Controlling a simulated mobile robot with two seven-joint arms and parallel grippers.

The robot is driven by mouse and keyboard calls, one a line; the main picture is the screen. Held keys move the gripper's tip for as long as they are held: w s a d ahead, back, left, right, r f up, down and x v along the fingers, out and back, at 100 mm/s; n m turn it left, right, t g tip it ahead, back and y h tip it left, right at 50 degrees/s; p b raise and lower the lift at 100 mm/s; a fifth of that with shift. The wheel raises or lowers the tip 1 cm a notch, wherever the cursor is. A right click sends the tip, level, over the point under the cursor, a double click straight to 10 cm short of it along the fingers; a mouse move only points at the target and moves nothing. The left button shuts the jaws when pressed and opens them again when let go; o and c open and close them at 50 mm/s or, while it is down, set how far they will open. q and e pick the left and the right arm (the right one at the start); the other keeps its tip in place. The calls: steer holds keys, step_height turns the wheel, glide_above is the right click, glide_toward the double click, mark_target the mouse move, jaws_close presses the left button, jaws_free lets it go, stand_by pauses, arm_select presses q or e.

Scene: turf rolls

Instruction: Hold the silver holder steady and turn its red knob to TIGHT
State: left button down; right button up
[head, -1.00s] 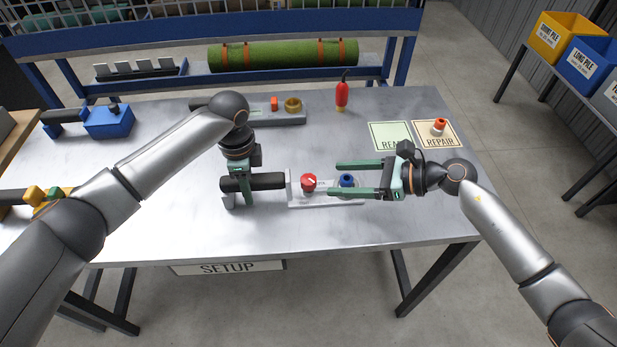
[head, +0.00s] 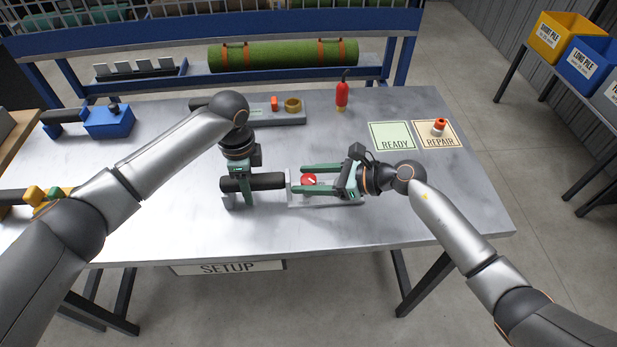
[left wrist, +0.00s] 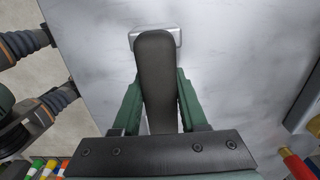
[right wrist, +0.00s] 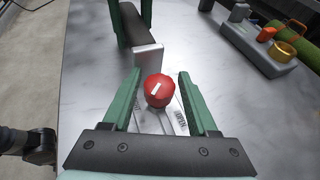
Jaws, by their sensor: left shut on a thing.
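The silver holder (head: 323,200) lies on the table with its black handle (head: 265,181) to the left. Its red knob (head: 309,180) has a white pointer mark and also shows in the right wrist view (right wrist: 158,91). An OPEN label is readable beside it there; I cannot read TIGHT. My left gripper (head: 241,188) is shut on the black handle, which runs between its fingers in the left wrist view (left wrist: 156,80). My right gripper (head: 304,179) is open, its fingers on either side of the knob with gaps showing.
A grey stand (head: 280,117) with an orange piece and a brass ring lies behind the holder. A red bottle-shaped item (head: 342,95) stands further back. The READY mat (head: 392,136) and REPAIR mat (head: 436,134) lie back right. The front right of the table is clear.

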jaws_close()
steer(key=shift+f, duration=0.1)
stand_by(0.4)
steer(key=shift+m+t+h, duration=0.8)
steer(key=shift+m+t, duration=0.3)
steer(key=shift+m, duration=0.1)
steer(key=shift+s+a+m+t+h, duration=0.1)
steer(key=shift+m+t+h, duration=0.4)
steer(key=shift+m+t, duration=0.2)
steer(key=shift+s+a+m+t+h, duration=0.1)
steer(key=shift+m+t+h, duration=0.4)
steer(key=shift+m+t, duration=0.15)
steer(key=shift+w+m+t+h, duration=0.1)
steer(key=shift+m+t+h, duration=0.45)
steer(key=shift+m+h, duration=0.3)
steer(key=shift+d+m+h, duration=0.1)
steer(key=shift+m+h, duration=0.15)
steer(key=shift+m, duration=0.05)
